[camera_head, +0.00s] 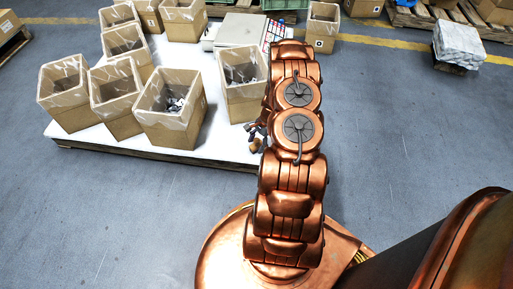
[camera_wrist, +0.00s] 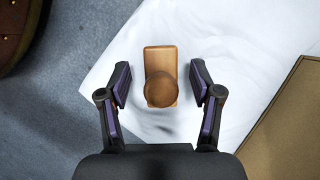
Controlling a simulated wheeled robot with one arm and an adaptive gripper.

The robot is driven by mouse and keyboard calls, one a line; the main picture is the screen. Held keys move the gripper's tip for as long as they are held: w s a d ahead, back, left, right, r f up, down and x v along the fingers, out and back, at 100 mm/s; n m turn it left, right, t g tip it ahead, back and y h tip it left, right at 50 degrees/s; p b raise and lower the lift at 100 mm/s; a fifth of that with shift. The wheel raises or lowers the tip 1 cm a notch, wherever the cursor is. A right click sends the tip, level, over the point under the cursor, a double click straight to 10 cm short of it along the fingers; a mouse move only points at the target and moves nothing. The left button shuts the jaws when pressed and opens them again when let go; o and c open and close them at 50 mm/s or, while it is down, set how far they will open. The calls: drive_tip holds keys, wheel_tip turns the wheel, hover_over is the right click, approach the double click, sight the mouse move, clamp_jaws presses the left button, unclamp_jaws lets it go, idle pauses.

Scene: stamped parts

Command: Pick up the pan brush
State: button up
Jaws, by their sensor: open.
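The pan brush (camera_wrist: 161,62) shows in the wrist view as a wooden block with a round wooden knob toward me. It lies over the white table top (camera_wrist: 225,40). My gripper (camera_wrist: 161,84) is open, with one finger on each side of the brush and a gap on both sides. The knob sits between the fingertips. In the head view my gripper (camera_head: 257,137) is mostly hidden behind my arm, near the right front corner of the table. A small brown part of the brush (camera_head: 256,147) seems to show beside it there.
Several open cardboard boxes stand on the table, including one with metal parts (camera_head: 172,115) and one close to my arm (camera_head: 243,90). A box edge (camera_wrist: 290,125) lies right of my gripper in the wrist view. A scale (camera_head: 238,30) stands behind. Grey floor lies in front.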

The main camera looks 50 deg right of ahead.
sight(257, 140)
clamp_jaws()
idle(0.5)
drive_tip(key=shift+r, duration=0.15)
drive_tip(key=shift+r, duration=0.25)
drive_tip(key=r+p, duration=0.2)
drive_tip(key=r, duration=0.1)
drive_tip(key=shift+s+d+r, duration=0.1)
drive_tip(key=shift+s+r, duration=0.05)
drive_tip(key=shift+s, duration=0.05)
drive_tip(key=s+d+r+p, duration=0.1)
drive_tip(key=s+d+p, duration=0.2)
drive_tip(key=s, duration=1.2)
drive_tip(key=shift+d, duration=0.75)
